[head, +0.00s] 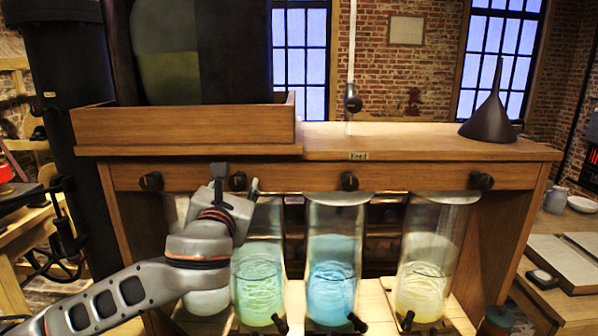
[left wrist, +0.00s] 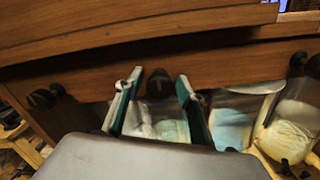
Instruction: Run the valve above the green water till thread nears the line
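The green water (head: 258,290) stands low in a clear glass jar (head: 262,235) under the wooden rack. A dark round valve knob (head: 238,181) sits on the rack's front rail above it. My left gripper (head: 236,183) reaches up to this knob. In the left wrist view, the gripper (left wrist: 160,82) is open, with one green-lined finger on each side of the dark knob (left wrist: 159,84). Gaps show between the knob and both fingers. My right gripper is not in view.
Other knobs (head: 349,181) run along the rail. A blue-water jar (head: 333,275) and a pale yellow one (head: 427,275) stand to the right. A whitish jar (head: 207,302) is partly behind my arm. A dark funnel (head: 489,118) stands on the rack top.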

